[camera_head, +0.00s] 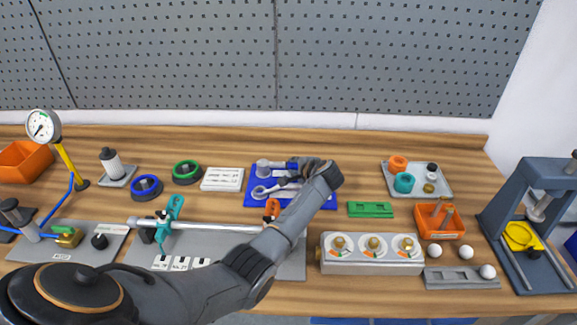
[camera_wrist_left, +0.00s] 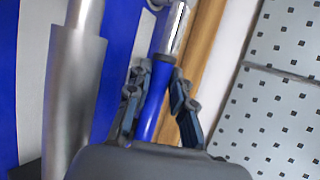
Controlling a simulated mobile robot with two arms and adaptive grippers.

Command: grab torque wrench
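The torque wrench (camera_head: 263,166) has a silver shaft and a blue handle. It is at the back of the blue tray (camera_head: 331,204) in the head view. In the left wrist view the blue handle (camera_wrist_left: 153,105) runs between the fingers of my left gripper (camera_wrist_left: 158,85), with the shaft pointing away. The fingers are closed in on both sides of the handle and appear to touch it. In the head view my left gripper (camera_head: 311,167) is low over the tray, and my wrist hides part of it. I cannot tell whether the wrench is lifted. My right gripper is not in view.
Other grey tools (camera_head: 262,191) lie on the tray close to my gripper. A green block (camera_head: 370,209), a gauge box (camera_head: 372,262) and a grey parts tray (camera_head: 440,190) are to the right. A silver rod (camera_head: 205,226) lies in front. The pegboard (camera_head: 370,55) stands behind.

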